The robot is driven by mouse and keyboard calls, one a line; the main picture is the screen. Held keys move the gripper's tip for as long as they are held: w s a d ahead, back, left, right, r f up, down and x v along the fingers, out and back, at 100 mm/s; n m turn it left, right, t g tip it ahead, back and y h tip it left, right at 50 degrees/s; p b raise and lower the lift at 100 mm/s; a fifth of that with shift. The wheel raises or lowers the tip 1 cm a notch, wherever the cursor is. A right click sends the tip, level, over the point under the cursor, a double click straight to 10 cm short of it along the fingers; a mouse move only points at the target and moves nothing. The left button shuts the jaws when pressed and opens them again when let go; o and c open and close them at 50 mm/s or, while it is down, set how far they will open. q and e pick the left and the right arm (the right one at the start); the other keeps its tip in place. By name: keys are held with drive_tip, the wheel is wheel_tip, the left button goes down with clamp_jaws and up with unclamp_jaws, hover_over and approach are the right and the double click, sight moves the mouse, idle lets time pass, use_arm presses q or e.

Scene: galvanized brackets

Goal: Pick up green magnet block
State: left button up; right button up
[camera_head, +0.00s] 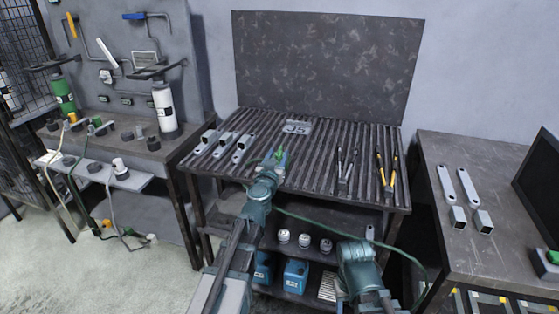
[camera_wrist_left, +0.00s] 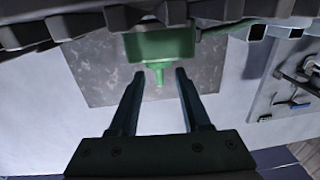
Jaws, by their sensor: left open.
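The green magnet block (camera_wrist_left: 160,45) has a wide body and a narrow stem, which points toward my left gripper in the left wrist view. It lies just beyond the fingertips, roughly centred between them. In the head view a small green part of it (camera_head: 281,153) shows at the front of the slatted table, mostly hidden by my gripper. My left gripper (camera_head: 273,160) is there, and its two fingers (camera_wrist_left: 160,75) are apart with nothing between them. A piece of my right arm shows at the lower middle of the head view; its gripper does not.
The slatted table (camera_head: 318,165) holds grey brackets (camera_head: 224,144) at left, a small labelled plate (camera_head: 297,126) at the back, and pliers (camera_head: 387,170) at right. A dark panel (camera_head: 325,70) stands behind. The right bench (camera_head: 440,200) carries two brackets and a green item (camera_head: 553,257).

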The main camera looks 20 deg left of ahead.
use_arm(q)
drive_tip(key=w, duration=0.3)
drive_tip(key=shift+w+r, duration=0.1)
clamp_jaws()
idle(1.3)
